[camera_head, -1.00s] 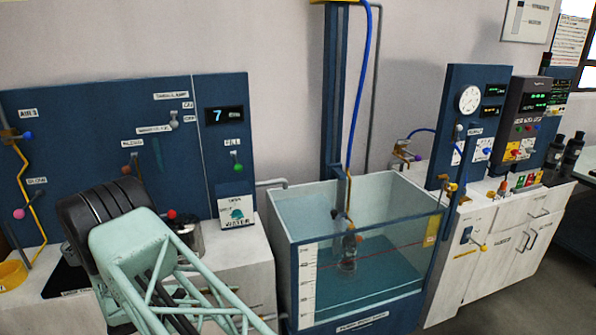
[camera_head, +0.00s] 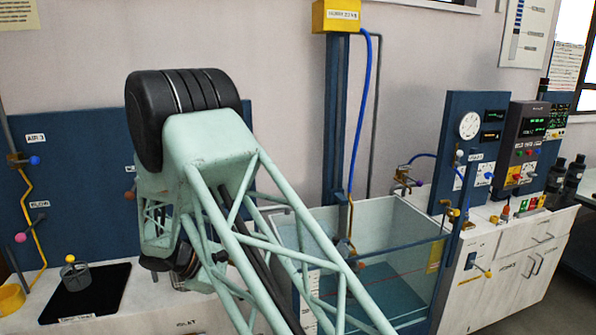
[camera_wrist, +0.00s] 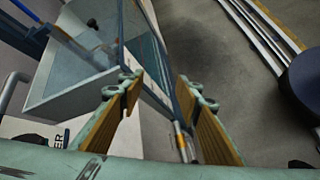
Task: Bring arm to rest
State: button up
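My arm (camera_head: 207,150), pale green with a black rounded joint cover, is raised and bent in front of the blue panel at the left of the head view. Its lattice link runs down to the bottom edge. My gripper (camera_wrist: 157,84) shows in the wrist view with its two yellow-padded fingers well apart and nothing between them. In the head view I cannot make out the fingers behind the arm. The wrist view looks past the fingers to the glass tank (camera_wrist: 72,75) at upper left and the grey floor at right.
The glass tank (camera_head: 400,262) stands right of my arm, with a blue column (camera_head: 336,110) behind it. A small clear cup (camera_head: 76,277) with a yellow knob stands on a black pad (camera_head: 105,292) at left. A gauge panel (camera_head: 455,115) and white cabinet (camera_head: 515,262) are at right.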

jog(key=s+d+r+m+y+p, duration=0.1)
jog(key=s+d+r+m+y, duration=0.15)
jog(key=s+d+r, duration=0.5)
jog(key=s+d+r+m+g+y, duration=0.15)
jog(key=d+r+m, duration=0.25)
jog(key=d+r, duration=0.7)
jog(key=s+d+r+m+y+p, duration=0.1)
jog(key=s+d+r+m+y, duration=0.3)
jog(key=r, duration=0.9)
jog(key=s+d+r+m+b, duration=0.15)
jog(key=s+d, duration=0.25)
jog(key=s, duration=0.5)
jog(key=s+d+r+m+b, duration=0.1)
jog(key=s+d+r, duration=0.1)
jog(key=s+d, duration=0.45)
jog(key=s+f+m+t+y+b, duration=0.1)
jog(key=s+f+m, duration=0.2)
jog(key=s, duration=1.6)
jog(key=shift+s+a+f, duration=0.15)
jog(key=shift+s+a, duration=0.1)
jog(key=shift+a, duration=0.1)
